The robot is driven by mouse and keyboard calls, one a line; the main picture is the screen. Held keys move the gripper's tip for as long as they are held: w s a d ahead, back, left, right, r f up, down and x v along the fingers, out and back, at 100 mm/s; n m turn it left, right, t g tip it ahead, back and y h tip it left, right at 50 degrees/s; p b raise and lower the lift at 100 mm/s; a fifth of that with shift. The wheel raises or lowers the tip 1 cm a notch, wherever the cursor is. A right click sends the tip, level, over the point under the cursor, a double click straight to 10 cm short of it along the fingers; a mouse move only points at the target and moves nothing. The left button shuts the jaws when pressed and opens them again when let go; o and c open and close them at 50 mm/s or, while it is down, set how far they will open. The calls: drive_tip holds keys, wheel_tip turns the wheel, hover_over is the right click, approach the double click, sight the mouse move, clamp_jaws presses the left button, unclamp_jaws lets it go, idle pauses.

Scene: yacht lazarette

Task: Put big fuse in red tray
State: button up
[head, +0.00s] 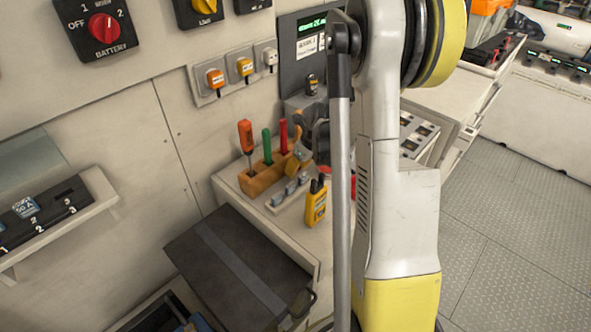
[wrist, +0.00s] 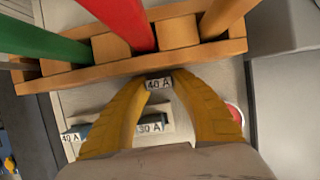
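A fuse rack (head: 285,195) lies below, with labels 40 A and 30 A (wrist: 150,128) in the wrist view. A red-rimmed thing (wrist: 236,114), perhaps the red tray, is to the right of my fingers; my arm hides most of it in the head view.
The wooden tool block (head: 264,178) holds an orange, a green and a red-handled tool (head: 284,136), close beside my fingers. A yellow meter (head: 316,203) stands on the bench near its front. A dark lidded case (head: 235,265) is lower left.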

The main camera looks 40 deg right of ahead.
drive_tip(key=shift+r, duration=0.15)
drive_tip(key=shift+c, duration=0.3)
drive_tip(key=r+p, duration=0.1)
drive_tip(key=r, duration=0.1)
drive_tip(key=r+p, duration=0.1)
drive_tip(key=r, duration=0.1)
drive_tip(key=shift+d+r, duration=0.2)
drive_tip(key=shift+r, duration=0.05)
drive_tip(key=s+d+r+p, duration=0.3)
drive_tip(key=d+r, duration=0.3)
drive_tip(key=d, duration=0.4)
drive_tip(key=shift+s+d, duration=0.15)
drive_tip(key=shift+s, duration=0.75)
drive_tip(key=shift+r, duration=0.1)
